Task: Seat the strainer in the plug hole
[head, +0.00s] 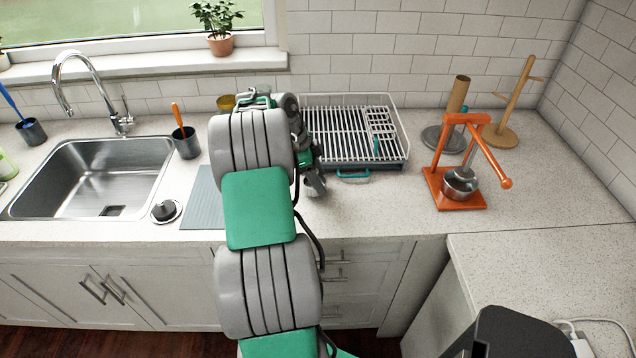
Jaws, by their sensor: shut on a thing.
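The sink (60,170) is a steel basin at the left, with a dark square opening (113,211) in its floor near the front. A black knob-shaped piece on a pale round rim (165,211) sits on the counter just right of the sink; it may be the strainer. My gripper (315,186) is right of the grey mat, at the front of the dish rack, far from the sink. It is shut on a small greyish thing, mostly hidden by my arm. I cannot tell what that thing is.
A dish rack (396,158) stands behind my gripper. An orange press (437,188) stands right. Counter between rack and press is clear.

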